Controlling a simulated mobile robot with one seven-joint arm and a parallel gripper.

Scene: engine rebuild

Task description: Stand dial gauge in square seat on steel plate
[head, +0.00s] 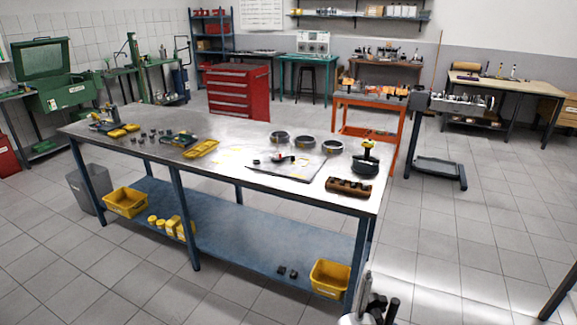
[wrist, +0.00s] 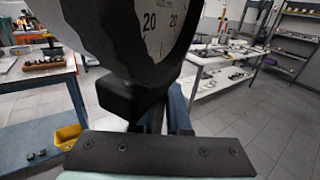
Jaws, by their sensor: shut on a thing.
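The dial gauge (wrist: 158,28) fills the top middle of the wrist view, very close to the camera. It has a dark round body and a pale face with the number 20 showing twice. My gripper (wrist: 150,112) is shut on the gauge near its dark block-shaped lower part, and holds it up off any surface. The fingertips are mostly hidden behind the gauge. In the head view a flat steel plate (head: 308,171) lies on the right half of the long workbench (head: 225,160), with small dark and red pieces on it. Its square seat is too small to make out.
Several dark rings (head: 305,141) stand behind the plate. A brown holed block (head: 349,187) and a dark stand with a yellow top (head: 366,160) are at the bench's right end. Yellow trays (head: 202,149) lie left. An orange cart (head: 370,118) stands behind.

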